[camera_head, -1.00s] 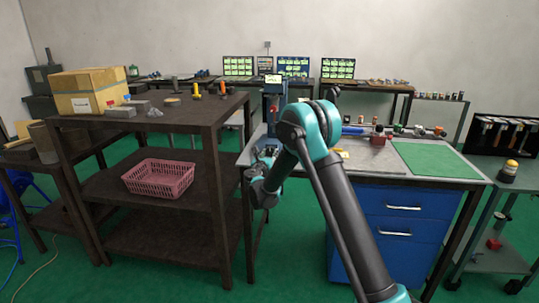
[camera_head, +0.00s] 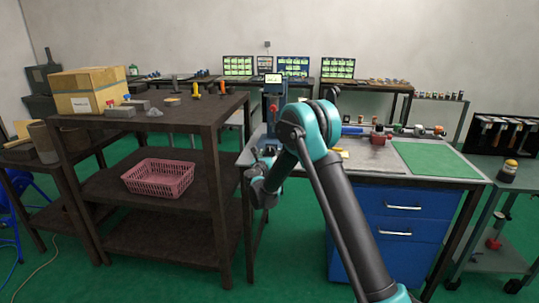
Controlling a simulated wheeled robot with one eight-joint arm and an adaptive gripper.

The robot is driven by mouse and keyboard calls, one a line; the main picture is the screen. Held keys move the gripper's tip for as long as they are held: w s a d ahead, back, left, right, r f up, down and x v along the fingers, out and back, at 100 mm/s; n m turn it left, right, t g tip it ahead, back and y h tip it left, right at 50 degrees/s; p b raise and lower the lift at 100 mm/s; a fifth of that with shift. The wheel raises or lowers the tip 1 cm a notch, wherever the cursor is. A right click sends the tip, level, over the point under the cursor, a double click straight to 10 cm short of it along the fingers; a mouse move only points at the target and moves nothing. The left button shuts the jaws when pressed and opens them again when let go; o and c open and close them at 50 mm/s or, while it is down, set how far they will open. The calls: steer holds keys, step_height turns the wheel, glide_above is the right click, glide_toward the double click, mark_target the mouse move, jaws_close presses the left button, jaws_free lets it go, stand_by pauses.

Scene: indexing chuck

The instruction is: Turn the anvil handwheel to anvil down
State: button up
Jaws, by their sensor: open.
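A blue upright machine with a small lit display (camera_head: 273,90) stands at the left end of the workbench. My arm's wrist is low in front of it, near the bench's left edge. My gripper (camera_head: 267,152) is at the foot of the machine, small and dark in this view; it is open. The anvil handwheel cannot be made out; the machine's lower part is partly hidden by my gripper and arm. I cannot tell whether the fingers touch the wheel.
The workbench (camera_head: 372,162) has a green mat (camera_head: 435,160), a red device (camera_head: 378,136) and blue drawers (camera_head: 404,207). A dark shelf (camera_head: 150,190) with a pink basket (camera_head: 158,178) and a cardboard box (camera_head: 88,91) stands close on the left. A cart (camera_head: 500,215) is at the right.

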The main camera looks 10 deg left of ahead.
steer(key=s+a, duration=0.1)
steer(key=s, duration=1.1)
steer(key=shift+a, duration=0.25)
steer(key=s+d+m+g+h, duration=0.2)
steer(key=s+d+m+g, duration=0.25)
steer(key=d+m, duration=0.7)
steer(key=s+d+m+g+h, duration=0.1)
steer(key=s+d+m+g, duration=0.4)
steer(key=d, duration=1.2)
steer(key=s+d+f+m+g+y, duration=0.1)
steer(key=s+d+f+m, duration=0.1)
steer(key=s+m, duration=0.4)
steer(key=s+d+f+m+g+y, duration=0.1)
steer(key=s+f+m, duration=0.3)
steer(key=s, duration=0.9)
steer(key=s+d+f+m+g+y, duration=0.2)
steer(key=s+d+f+m+y, duration=0.1)
steer(key=s+m, duration=0.7)
steer(key=shift+s+d, duration=0.15)
steer(key=shift+s, duration=0.05)
